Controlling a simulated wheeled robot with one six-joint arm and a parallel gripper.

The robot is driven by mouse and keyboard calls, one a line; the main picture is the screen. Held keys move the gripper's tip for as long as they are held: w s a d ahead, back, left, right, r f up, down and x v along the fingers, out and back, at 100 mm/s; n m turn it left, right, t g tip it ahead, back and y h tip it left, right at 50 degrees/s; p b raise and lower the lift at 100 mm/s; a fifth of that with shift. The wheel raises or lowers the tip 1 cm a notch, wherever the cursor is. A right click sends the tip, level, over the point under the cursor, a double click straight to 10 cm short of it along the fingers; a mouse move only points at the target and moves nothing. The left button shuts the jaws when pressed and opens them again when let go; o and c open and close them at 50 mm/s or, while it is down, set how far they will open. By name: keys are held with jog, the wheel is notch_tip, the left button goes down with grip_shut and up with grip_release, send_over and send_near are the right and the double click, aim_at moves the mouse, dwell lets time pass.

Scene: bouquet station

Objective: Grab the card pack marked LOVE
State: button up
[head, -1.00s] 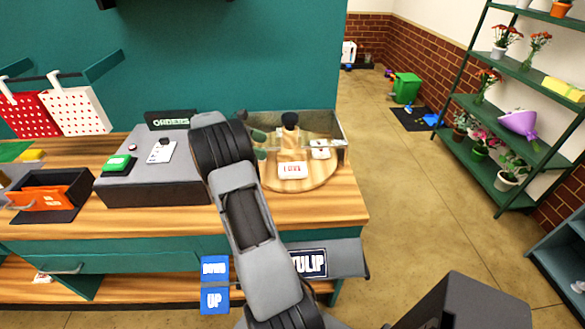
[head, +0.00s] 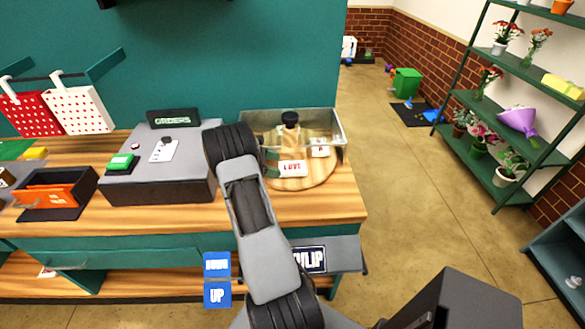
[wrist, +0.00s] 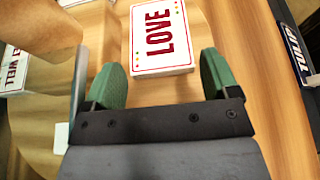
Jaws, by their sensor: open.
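The LOVE card pack (head: 292,168) is white with red letters and lies on a round wooden board (head: 318,178) on the counter. In the wrist view the LOVE pack (wrist: 160,38) lies just beyond my gripper (wrist: 158,78), roughly in line with the gap between its two green fingers. The fingers are apart and nothing is between them. A second white card pack (head: 320,150) lies behind on the board; in the wrist view a pack at the left edge (wrist: 14,70) shows part of the word WELL.
A clear-walled bin (head: 338,128) and a dark-topped wooden object (head: 290,120) stand close behind the LOVE pack. A grey register stand (head: 160,188) is left of my arm. A TULIP sign (head: 312,259) is on the counter's front. Bare counter lies in front of the board.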

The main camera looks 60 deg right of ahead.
aim_at(286, 167)
jog(key=p+x, duration=0.1)
jog(key=x, duration=0.2)
jog(key=shift+s+d+f, duration=0.1)
jog(key=shift+s+d, duration=0.1)
jog(key=shift+s, duration=0.1)
jog(key=c, duration=0.6)
